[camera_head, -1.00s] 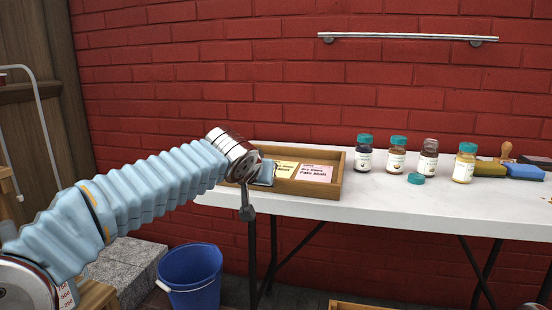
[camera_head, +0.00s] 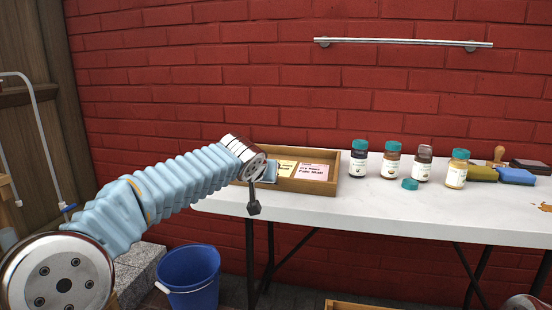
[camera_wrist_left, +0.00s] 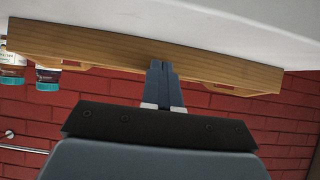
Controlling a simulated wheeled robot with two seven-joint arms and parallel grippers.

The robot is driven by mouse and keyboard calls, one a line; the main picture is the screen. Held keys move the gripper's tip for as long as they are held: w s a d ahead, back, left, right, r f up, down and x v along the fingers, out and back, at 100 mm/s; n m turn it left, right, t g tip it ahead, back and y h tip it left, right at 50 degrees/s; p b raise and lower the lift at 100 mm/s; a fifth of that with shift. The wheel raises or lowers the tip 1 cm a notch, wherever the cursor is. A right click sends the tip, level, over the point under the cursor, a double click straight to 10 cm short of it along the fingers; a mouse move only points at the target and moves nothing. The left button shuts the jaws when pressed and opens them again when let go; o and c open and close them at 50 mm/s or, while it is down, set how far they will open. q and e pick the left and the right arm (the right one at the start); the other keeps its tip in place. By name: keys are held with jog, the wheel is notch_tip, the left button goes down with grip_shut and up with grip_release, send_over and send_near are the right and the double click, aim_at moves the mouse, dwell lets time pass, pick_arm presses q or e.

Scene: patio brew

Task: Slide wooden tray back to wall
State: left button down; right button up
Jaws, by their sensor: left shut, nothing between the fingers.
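The wooden tray (camera_head: 317,184) stands on the white table near its left end, close to the red brick wall. My left gripper (camera_head: 254,209) is shut and empty, at the tray's front left in the head view. In the left wrist view the shut fingers (camera_wrist_left: 161,68) point at the tray's long front side (camera_wrist_left: 110,50), near its middle. I cannot tell whether they touch it. My arm hides the tray's left part in the head view. My right gripper is not in view.
Several teal-capped jars (camera_head: 391,160) stand right of the tray, with a loose teal cap (camera_head: 410,184) in front. A blue bucket (camera_head: 190,278) stands on the floor. The table front (camera_head: 360,210) is clear.

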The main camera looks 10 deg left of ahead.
pick_arm(q)
jog(key=shift+w+p, duration=1.15)
jog(key=shift+w, duration=0.4)
jog(key=shift+w+d+p, duration=0.1)
jog(key=shift+w+p, duration=1.4)
jog(key=shift+w, duration=0.25)
jog(key=w+p, duration=0.3)
jog(key=shift+w, duration=0.15)
jog(key=shift+f, duration=0.15)
jog(key=shift+s+r, duration=0.2)
jog(key=v, duration=0.2)
jog(key=r+b+v, duration=0.1)
jog(key=v, duration=0.2)
jog(key=w+v, duration=0.1)
jog(key=v, duration=0.2)
jog(key=shift+r, duration=0.15)
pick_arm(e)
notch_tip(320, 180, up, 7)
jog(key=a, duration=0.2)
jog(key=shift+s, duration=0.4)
